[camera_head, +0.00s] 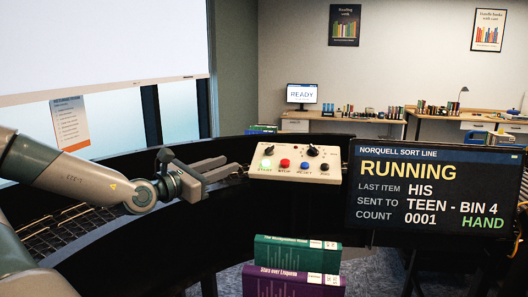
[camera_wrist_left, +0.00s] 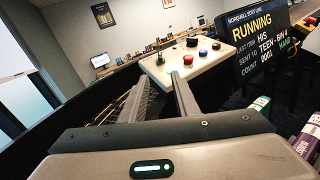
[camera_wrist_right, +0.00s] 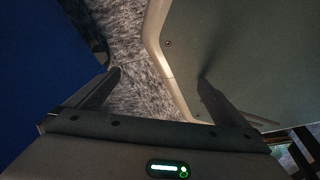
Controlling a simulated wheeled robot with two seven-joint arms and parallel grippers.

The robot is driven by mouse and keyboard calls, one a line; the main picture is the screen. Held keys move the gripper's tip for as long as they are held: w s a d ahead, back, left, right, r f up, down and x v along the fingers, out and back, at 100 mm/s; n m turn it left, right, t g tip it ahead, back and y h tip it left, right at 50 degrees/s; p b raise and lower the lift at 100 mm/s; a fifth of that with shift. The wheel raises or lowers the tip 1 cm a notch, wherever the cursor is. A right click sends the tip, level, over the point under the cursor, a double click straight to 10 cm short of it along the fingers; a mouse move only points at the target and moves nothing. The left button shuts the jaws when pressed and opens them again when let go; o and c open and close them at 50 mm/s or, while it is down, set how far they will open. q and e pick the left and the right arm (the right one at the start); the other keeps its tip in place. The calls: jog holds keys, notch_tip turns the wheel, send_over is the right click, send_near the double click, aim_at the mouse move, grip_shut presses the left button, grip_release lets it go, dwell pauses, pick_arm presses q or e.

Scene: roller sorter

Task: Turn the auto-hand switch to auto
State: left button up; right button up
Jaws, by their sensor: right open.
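The white control panel (camera_head: 258,173) stands ahead, left of the display. The panel (camera_wrist_left: 167,78) and knob (camera_wrist_left: 192,42) also show in the left wrist view. The switch labels are too small to read. My left gripper (camera_head: 232,164) is open and empty, just left of the panel and apart from the knob; its fingers (camera_wrist_left: 162,82) point towards the panel. My right gripper (camera_wrist_right: 158,82) is open and empty, away from the panel.
The display (camera_head: 430,190) reads RUNNING, with HAND in green. A green book (camera_head: 297,254) and a purple book (camera_head: 290,283) stand in front below the panel. A dark curved barrier (camera_head: 120,245) runs around the line. Desks are far behind.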

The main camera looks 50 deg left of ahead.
pick_arm(q)
jog(key=p, duration=0.3)
send_near(266, 150)
pick_arm(e)
jog(key=s+d+g, duration=0.2)
jog(key=s+d, duration=0.1)
jog(key=s, duration=0.5)
pick_arm(q)
jog(key=w+p, duration=0.2)
jog(key=w, duration=0.1)
jog(key=w+a+p, duration=0.1)
jog(key=w+p, duration=0.1)
jog(key=w, duration=0.1)
jog(key=shift+w+a+r+p, duration=0.2)
jog(key=shift+w+p, duration=0.15)
jog(key=shift+p, duration=0.05)
jog(key=shift+w+a+f+p, duration=0.1)
jog(key=shift+w+p, duration=0.2)
jog(key=shift+w, duration=0.3)
jog(key=shift+w+a+f+p, duration=0.15)
jog(key=shift+w+p, duration=0.15)
jog(key=shift+w, duration=0.25)
pick_arm(e)
notch_tip(266, 150, up, 7)
jog(key=shift+h, duration=0.3)
pick_arm(q)
jog(key=shift+r, duration=0.1)
pick_arm(e)
jog(key=shift+f, duration=0.1)
